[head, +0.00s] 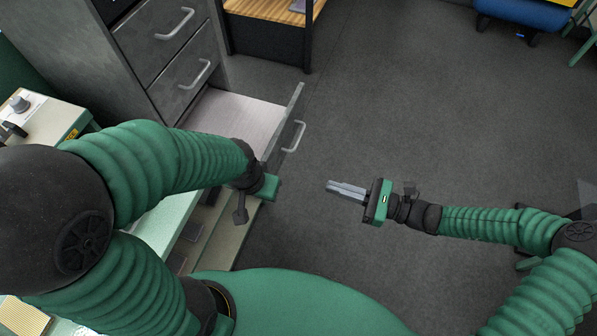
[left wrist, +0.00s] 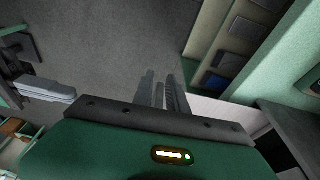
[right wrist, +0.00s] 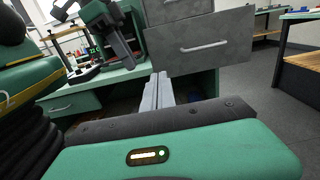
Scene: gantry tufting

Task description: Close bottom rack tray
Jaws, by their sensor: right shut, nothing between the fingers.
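The bottom tray is a grey drawer with a pale inside (head: 240,112), pulled out of the dark grey cabinet (head: 150,75). Its front (head: 284,122) carries a silver handle (head: 295,137); the right wrist view shows a grey drawer front (right wrist: 225,35) beyond my right fingers. My left gripper (left wrist: 160,90) is beside the drawer's near end, fingers slightly apart with nothing between them; the head view hides them. Part of the pale drawer (left wrist: 208,110) shows right of those fingers. My right gripper (head: 345,189) is shut and empty, right of the drawer front and apart from it.
Two drawers above the tray are shut. A green-edged workbench (head: 165,222) with equipment stands at the left. A dark-framed shelf (head: 268,30) stands behind, and a blue seat (head: 525,12) at the back right. The grey floor (head: 420,110) right of the drawer is clear.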

